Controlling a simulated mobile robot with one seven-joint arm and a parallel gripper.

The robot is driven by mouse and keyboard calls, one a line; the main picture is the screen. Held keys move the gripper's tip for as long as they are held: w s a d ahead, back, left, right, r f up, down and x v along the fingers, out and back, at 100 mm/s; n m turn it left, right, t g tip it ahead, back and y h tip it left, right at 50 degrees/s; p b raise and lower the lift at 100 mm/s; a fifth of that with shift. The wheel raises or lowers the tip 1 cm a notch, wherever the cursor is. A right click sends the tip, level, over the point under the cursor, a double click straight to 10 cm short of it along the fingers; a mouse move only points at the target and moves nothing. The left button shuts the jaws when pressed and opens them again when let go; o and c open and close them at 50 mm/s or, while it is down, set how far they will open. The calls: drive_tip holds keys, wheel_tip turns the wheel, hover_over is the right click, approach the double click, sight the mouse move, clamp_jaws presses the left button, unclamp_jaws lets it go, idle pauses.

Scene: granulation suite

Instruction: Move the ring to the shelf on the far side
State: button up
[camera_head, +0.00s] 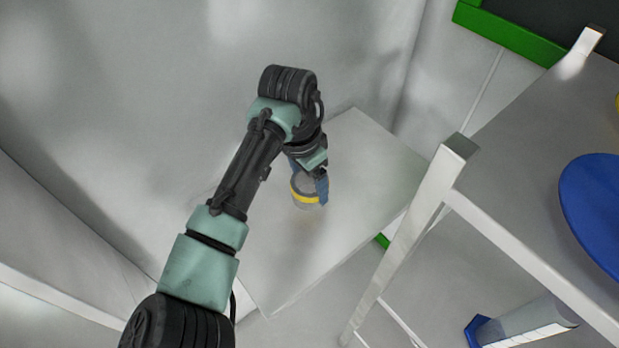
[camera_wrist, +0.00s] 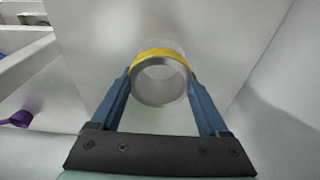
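The ring (camera_head: 306,190) is a short grey hollow cylinder with a yellow band. It also shows in the wrist view (camera_wrist: 158,56), where I look into its open bore. My gripper (camera_head: 309,183) has blue fingers, one on each side of the ring; in the wrist view (camera_wrist: 161,78) both fingertips meet its outer wall, so it is shut on the ring. Below the ring is a plain pale-grey flat surface (camera_head: 365,150), which looks like a shelf top. Whether the ring touches this surface or hangs just above it I cannot tell.
A white-framed table (camera_head: 500,225) with a blue round object (camera_head: 597,205) stands on the right. A blue-based cylinder (camera_head: 525,322) is beneath it. A green-edged dark panel (camera_head: 510,32) is at top right. A purple object (camera_wrist: 18,119) shows at wrist-view left. The pale surface around the ring is clear.

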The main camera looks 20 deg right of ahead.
drive_tip(key=shift+o, duration=1.4)
wheel_tip(320, 180, up, 12)
drive_tip(key=a, duration=0.1)
drive_tip(key=shift+s+a, duration=0.3)
drive_tip(key=shift+a, duration=0.05)
drive_tip(key=shift+r, duration=0.1)
